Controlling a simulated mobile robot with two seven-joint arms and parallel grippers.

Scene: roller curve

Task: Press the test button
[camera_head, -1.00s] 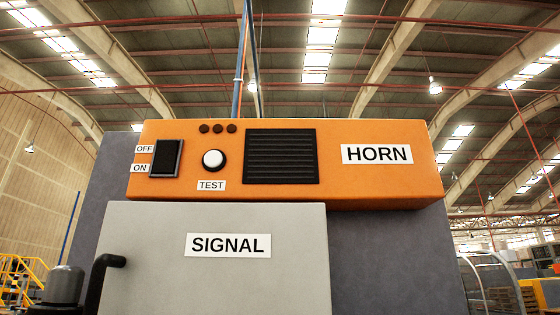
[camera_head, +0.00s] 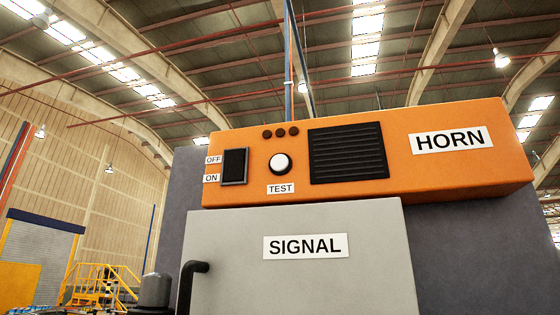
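The test button (camera_head: 280,163) is a round white knob in a dark ring on the front of the orange horn box (camera_head: 450,182). A TEST label (camera_head: 280,189) sits just below it. A black rocker switch (camera_head: 235,166) with OFF and ON labels is to its left. A black slatted grille (camera_head: 348,153) is to its right. Neither of my grippers shows in the view.
Below the orange box is a grey cabinet door marked SIGNAL (camera_head: 305,246), with a black bent handle (camera_head: 190,280) at its left edge. A dark grey cylinder (camera_head: 155,290) stands at lower left. Yellow railings (camera_head: 105,285) are farther back.

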